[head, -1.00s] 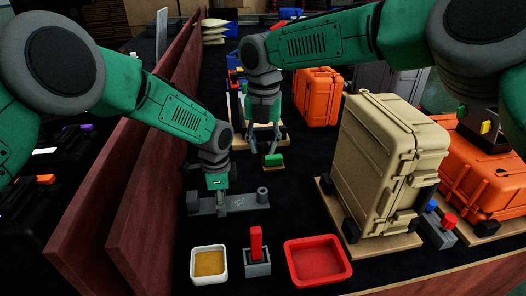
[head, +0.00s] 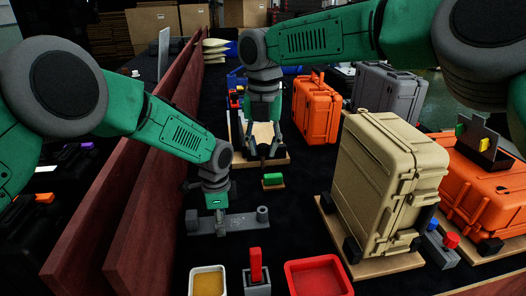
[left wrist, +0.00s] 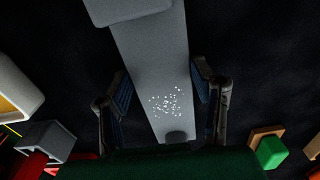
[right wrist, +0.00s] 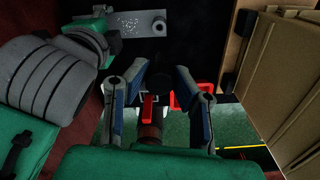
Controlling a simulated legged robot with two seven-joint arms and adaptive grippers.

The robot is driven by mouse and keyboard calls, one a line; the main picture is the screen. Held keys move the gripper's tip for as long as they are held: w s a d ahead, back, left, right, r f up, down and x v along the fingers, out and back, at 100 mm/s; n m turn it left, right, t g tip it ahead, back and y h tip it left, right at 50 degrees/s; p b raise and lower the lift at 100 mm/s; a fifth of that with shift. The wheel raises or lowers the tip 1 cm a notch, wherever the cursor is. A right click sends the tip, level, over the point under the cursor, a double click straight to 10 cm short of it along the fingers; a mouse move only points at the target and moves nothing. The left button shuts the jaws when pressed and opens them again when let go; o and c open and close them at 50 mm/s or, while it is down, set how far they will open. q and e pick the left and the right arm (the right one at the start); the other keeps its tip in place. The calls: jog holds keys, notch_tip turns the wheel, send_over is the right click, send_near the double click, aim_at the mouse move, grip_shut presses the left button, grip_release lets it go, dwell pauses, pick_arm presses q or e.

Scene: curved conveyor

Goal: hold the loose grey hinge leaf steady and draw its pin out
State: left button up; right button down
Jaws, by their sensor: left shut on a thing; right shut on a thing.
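The grey hinge leaf (head: 238,223) lies flat on the dark surface, with a round knuckle (head: 262,214) at its right end. My left gripper (head: 221,229) is shut on the leaf, its fingers on both long sides in the left wrist view (left wrist: 163,105). The knuckle also shows in the right wrist view (right wrist: 158,26), with a dark centre. My right gripper (head: 264,155) is raised, above and behind the knuckle in the picture. Its fingertips (right wrist: 160,72) stand a little apart; what they hold I cannot make out. I cannot identify the pin in any view.
A white bin (head: 208,270), a grey block with a red lever (head: 256,265) and a red bin (head: 321,263) stand in front. A tan case (head: 385,190) stands to the right. A green block (head: 273,179) lies behind the leaf. Reddish-brown walls (head: 150,175) bound the left.

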pick_arm(q)
jog(key=o, duration=1.6)
